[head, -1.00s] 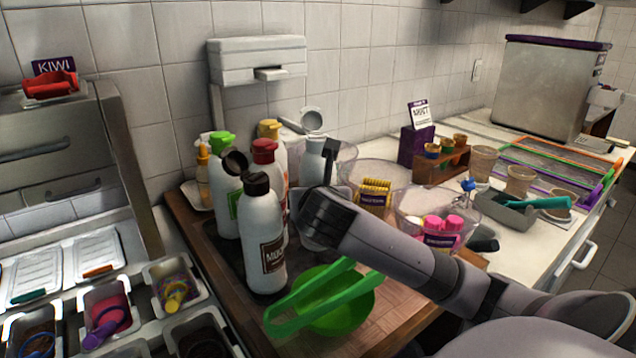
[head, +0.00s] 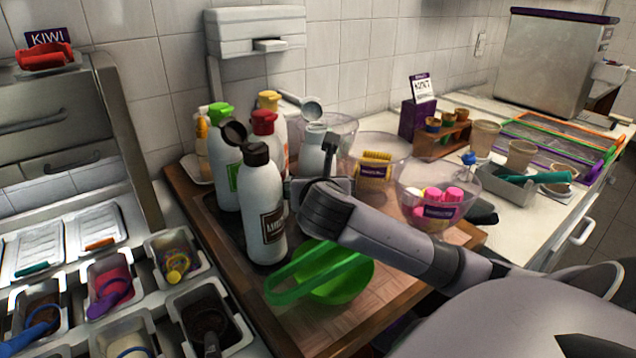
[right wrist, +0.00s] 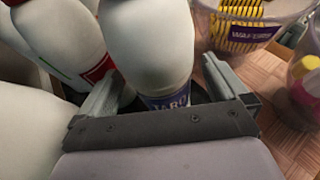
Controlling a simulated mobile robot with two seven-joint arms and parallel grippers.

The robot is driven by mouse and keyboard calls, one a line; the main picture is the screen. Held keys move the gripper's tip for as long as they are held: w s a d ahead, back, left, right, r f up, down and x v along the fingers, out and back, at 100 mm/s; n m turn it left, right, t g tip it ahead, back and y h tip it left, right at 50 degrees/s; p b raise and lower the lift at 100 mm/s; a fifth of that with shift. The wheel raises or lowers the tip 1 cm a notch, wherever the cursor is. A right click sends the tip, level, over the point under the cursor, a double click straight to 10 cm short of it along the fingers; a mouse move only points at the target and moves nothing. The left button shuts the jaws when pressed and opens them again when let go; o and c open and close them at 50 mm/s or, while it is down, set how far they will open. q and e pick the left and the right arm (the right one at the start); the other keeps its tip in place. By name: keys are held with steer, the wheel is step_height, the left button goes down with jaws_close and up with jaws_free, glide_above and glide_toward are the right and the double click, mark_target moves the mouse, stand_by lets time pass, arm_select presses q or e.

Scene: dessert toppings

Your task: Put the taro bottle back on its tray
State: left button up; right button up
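The taro bottle (right wrist: 160,70) is white with a blue-purple label and stands upright between the fingers of my right gripper (right wrist: 165,88) in the right wrist view. The fingers are apart, with a visible gap on the right side of the bottle. In the head view the taro bottle (head: 312,155) stands behind my right wrist, which hides its lower part. A dark tray (head: 216,232) lies under the front bottles; whether the taro bottle stands on it is hidden. My left gripper is out of view.
A black-capped bottle (head: 262,205) stands just left of my right gripper, with green- and red-capped bottles behind. A green bowl (head: 340,285) with green tongs lies in front on the wooden board (head: 395,285).

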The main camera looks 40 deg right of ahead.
steer(key=p+v, duration=0.1)
steer(key=v, duration=1.1)
steer(key=shift+r, duration=0.15)
step_height(320, 180, up, 9)
steer(key=p, duration=0.3)
stand_by(0.4)
stand_by(0.4)
